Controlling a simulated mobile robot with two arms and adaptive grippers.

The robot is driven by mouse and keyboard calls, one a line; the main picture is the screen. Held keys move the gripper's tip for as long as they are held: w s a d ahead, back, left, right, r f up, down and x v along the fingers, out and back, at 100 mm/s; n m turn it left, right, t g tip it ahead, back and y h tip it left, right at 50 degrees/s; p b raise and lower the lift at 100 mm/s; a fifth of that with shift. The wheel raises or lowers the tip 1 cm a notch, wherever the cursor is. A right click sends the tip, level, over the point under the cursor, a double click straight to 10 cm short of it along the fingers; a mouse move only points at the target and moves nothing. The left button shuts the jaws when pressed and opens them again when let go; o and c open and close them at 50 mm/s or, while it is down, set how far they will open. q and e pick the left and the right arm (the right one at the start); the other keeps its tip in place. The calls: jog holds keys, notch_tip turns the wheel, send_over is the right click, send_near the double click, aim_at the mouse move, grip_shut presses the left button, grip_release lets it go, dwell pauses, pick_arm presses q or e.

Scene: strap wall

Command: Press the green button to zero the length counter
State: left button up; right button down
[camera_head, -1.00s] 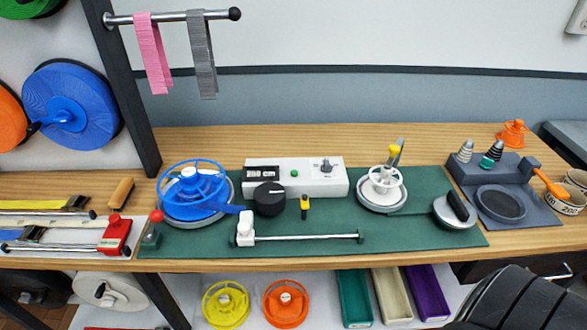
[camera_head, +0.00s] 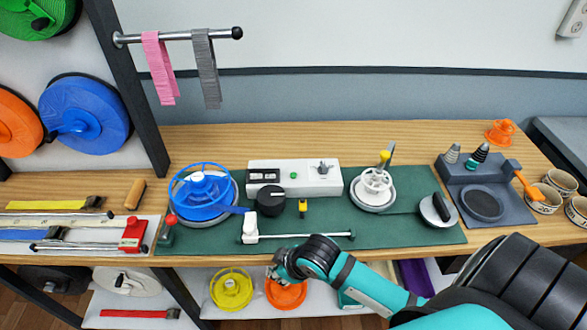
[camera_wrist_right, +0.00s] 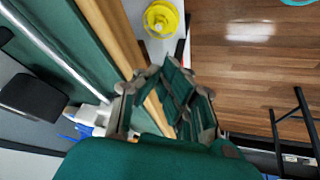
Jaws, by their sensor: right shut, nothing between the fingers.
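The green button (camera_head: 293,175) is a small round spot on the front of the white counter box (camera_head: 322,180), right of its dark display (camera_head: 263,176). The box stands at the back of the green mat (camera_head: 400,236) on the bench. My right gripper (camera_head: 277,270) is shut and empty, in front of the bench edge and well apart from the button, with the rod and mat's front strip between. In the right wrist view its fingers (camera_wrist_right: 172,92) fill the middle; the button does not show there. My left gripper is not in view.
A black knob (camera_head: 271,197) stands close before the box, with a small yellow-black tool (camera_head: 303,207) beside it. A silver rod (camera_head: 300,236) with a white slider (camera_head: 249,229) crosses the mat's front. A blue reel (camera_head: 200,190) is left, a white reel (camera_head: 375,188) right.

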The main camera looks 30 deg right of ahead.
jog(key=w+d+r+n, duration=0.1)
jog(key=w+r, duration=0.1)
jog(key=w, duration=0.1)
jog(key=w+d+r+n+t, duration=0.1)
jog(key=w+r, duration=0.2)
jog(key=w+d+r+n, duration=0.1)
jog(key=w+r, duration=0.2)
jog(key=shift+w+d+r+n+y+p, duration=0.1)
jog(key=shift+w+d+n+y+p, duration=0.2)
jog(key=shift+y+p, duration=0.1)
jog(key=w+d+r+t+h, duration=0.1)
jog(key=w+d+r+t, duration=0.1)
jog(key=w+d+r, duration=0.8)
jog(key=w+d, duration=0.1)
jog(key=d, duration=0.3)
jog(key=shift+r+n+t, duration=0.3)
jog(key=shift+r+n, duration=0.1)
jog(key=shift+f, duration=0.1)
